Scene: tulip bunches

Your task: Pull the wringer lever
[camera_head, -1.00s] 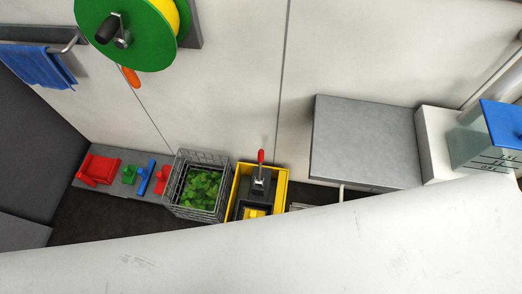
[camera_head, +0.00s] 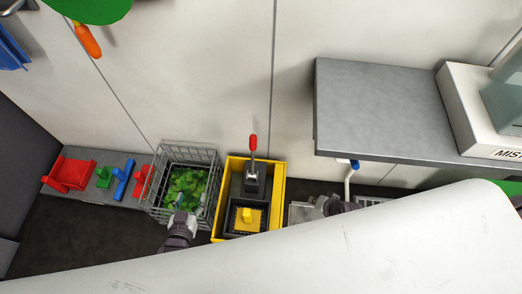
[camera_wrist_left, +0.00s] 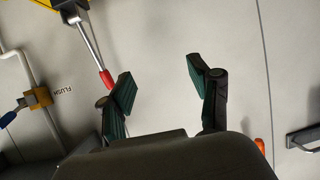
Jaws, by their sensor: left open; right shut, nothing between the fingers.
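The wringer lever (camera_head: 253,148) has a red grip on a metal rod and stands upright at the back of the yellow mop bucket (camera_head: 278,192). My left gripper (camera_head: 181,206) is in front of the wire basket, left of the bucket. In the left wrist view its green-padded fingers (camera_wrist_left: 157,82) are spread with nothing between them. The lever's red grip (camera_wrist_left: 106,79) shows there beside the left-hand finger, outside the gap; I cannot tell whether they touch. My right gripper (camera_head: 325,206) is right of the bucket, partly hidden by my white body.
A wire basket (camera_head: 207,159) of green leaves stands left of the bucket. Red, green and blue items lie on a grey slab (camera_head: 92,194) further left. A grey counter (camera_head: 385,105) juts out at right. A yellow valve marked FLUSH (camera_wrist_left: 39,98) is on the wall.

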